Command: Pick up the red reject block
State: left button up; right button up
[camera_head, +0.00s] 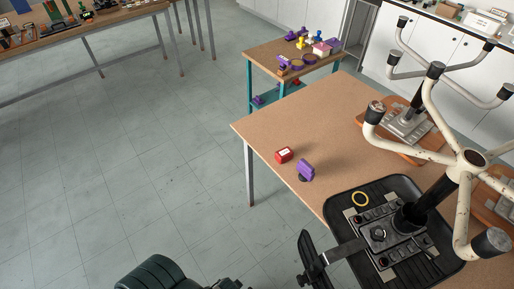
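The red reject block (283,155) lies near the left edge of the brown table (262,128). It is a small red box with a pale label on one face. Nothing covers it and no gripper touches it. A purple part (306,169) with a dark base sits just to its lower right, a small gap apart. I can make out neither of my grippers. A dark rounded shape at the bottom edge is cut off, and I cannot tell what it is.
An upturned chair, with a black seat shell (345,200) and cream legs (440,100), fills the table's right side. A smaller table (262,58) with purple parts stands behind. Floor (130,150) at left is clear.

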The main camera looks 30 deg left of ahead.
aim_at(284, 155)
jog(key=u, duration=0.75)
